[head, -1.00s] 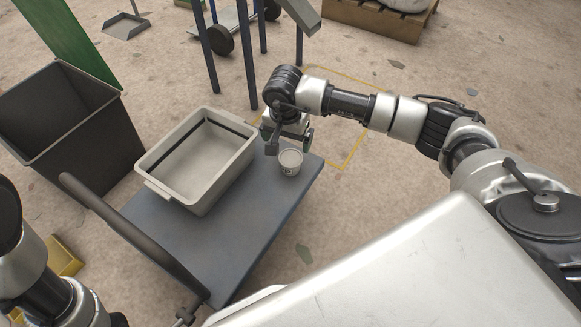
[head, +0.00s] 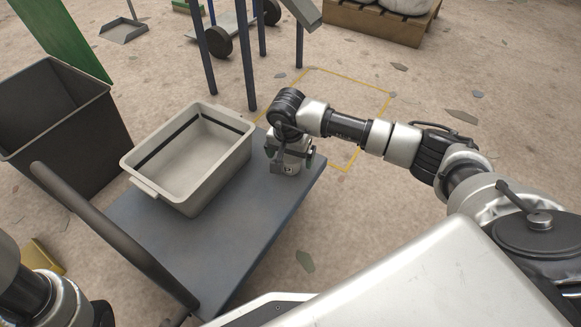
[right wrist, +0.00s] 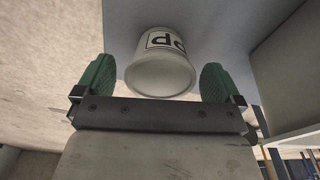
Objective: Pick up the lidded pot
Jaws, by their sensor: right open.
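The pot (head: 289,170) is small and white with black lettering and stands on the blue-grey cart deck, right of the grey bin. My right gripper (head: 294,159) is over it, open, and hides its top in the head view. In the right wrist view the pot (right wrist: 162,68) shows between the two green finger pads of the open right gripper (right wrist: 155,83), with a gap on each side. Whether a lid sits on it I cannot tell. My left arm shows at the lower left of the head view, but its gripper is out of the picture.
The light grey bin (head: 187,206) stands on the cart deck (head: 215,238) close left of the pot. A cart handle bar (head: 105,232) crosses the near left. A dark bin (head: 75,140) stands on the floor further left. The near part of the deck is bare.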

